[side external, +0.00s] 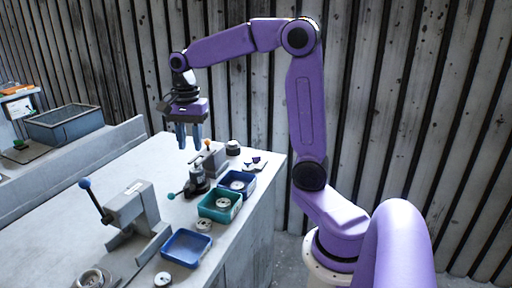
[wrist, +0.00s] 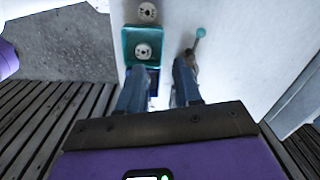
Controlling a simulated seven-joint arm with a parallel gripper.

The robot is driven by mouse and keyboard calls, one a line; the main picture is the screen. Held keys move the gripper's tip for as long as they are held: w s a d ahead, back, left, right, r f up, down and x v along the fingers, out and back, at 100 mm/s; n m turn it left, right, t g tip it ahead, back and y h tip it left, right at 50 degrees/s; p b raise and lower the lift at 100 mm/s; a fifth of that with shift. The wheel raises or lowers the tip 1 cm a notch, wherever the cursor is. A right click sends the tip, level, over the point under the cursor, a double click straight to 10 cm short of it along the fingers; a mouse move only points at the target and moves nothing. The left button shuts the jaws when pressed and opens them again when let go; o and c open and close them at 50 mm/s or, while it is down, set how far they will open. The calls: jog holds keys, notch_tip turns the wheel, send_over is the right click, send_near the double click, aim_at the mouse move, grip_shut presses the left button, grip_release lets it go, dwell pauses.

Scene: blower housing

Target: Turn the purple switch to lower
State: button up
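No switch that is clearly purple can be picked out in either view. A lever with a teal knob (side external: 172,196) sticks out of a small dark clamp (side external: 197,181) on the bench; the teal knob also shows in the wrist view (wrist: 200,32). A grey block (side external: 132,206) carries a lever with a blue ball (side external: 85,184). A smaller grey block (side external: 214,158) has an orange knob (side external: 208,144). My gripper (side external: 189,146) is open and empty, pointing down above the bench near the dark clamp. Its two blue fingers stand apart in the wrist view (wrist: 160,70).
A teal tray (side external: 206,214) holding a round metal part, a blue tray (side external: 187,246) and a darker blue tray (side external: 250,183) line the bench's right side. Round parts lie loose nearby. The bench top (side external: 60,235) is bare at left. A grey bin (side external: 65,126) stands behind.

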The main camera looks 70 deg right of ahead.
jog(key=w+d+m, duration=0.3)
jog(key=d+m, duration=0.3)
jog(key=d, duration=0.1)
jog(key=m, duration=2.2)
send_over(256, 157)
jog(key=f, duration=1.8)
jog(key=shift+w+d, duration=0.1)
jog(key=shift+d, duration=0.2)
jog(key=shift+a+f, duration=0.1)
jog(key=shift+f, duration=1.65)
jog(key=n, duration=0.3)
jog(key=shift+n, duration=0.4)
jog(key=n, duration=1)
jog(key=shift+f, duration=0.65)
